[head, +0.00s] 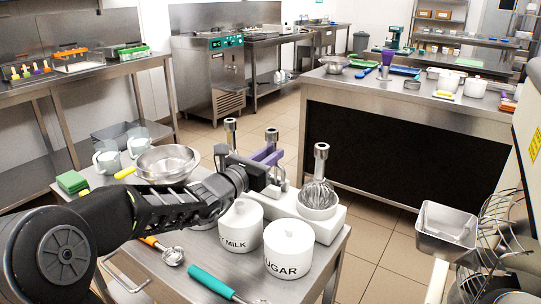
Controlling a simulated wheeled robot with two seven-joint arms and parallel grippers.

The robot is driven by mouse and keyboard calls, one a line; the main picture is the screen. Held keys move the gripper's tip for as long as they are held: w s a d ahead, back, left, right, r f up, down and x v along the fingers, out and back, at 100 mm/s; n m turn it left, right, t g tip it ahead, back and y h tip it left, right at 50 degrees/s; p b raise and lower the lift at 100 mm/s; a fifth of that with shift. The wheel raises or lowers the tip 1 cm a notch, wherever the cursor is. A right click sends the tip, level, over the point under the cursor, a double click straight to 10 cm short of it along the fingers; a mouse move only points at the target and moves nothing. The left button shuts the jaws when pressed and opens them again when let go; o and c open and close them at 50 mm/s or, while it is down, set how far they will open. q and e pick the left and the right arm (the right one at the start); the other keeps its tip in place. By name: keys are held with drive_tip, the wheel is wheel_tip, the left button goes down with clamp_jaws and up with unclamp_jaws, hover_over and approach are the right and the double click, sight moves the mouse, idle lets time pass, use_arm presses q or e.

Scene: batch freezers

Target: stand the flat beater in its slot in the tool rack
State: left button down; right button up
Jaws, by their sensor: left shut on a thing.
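My left gripper (268,184) reaches in from the left over the near steel table, at the white tool rack (331,227). It is shut on what looks like the flat beater (268,153), a purple tool with a metal shank on top, held roughly upright. The gripper hides its lower part, so I cannot tell whether it is in its slot or above it. A wire whisk (318,191) stands in the rack to the right. Another metal shank (231,134) rises to the left, its lower part hidden. My right gripper is not in view.
White MILK (240,226) and SUGAR (288,249) canisters stand close in front of the rack. A steel bowl (168,163), green sponges (72,182), a measuring spoon (171,255) and a teal-handled tool (212,283) lie around the table. A metal bin (445,229) is at right.

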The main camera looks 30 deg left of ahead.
use_arm(q)
drive_tip(key=c, duration=1.2)
unclamp_jaws()
drive_tip(key=shift+s, duration=0.15)
drive_tip(key=s, duration=0.5)
drive_tip(key=s+a, duration=0.1)
drive_tip(key=s, duration=0.1)
drive_tip(key=shift+s, duration=0.25)
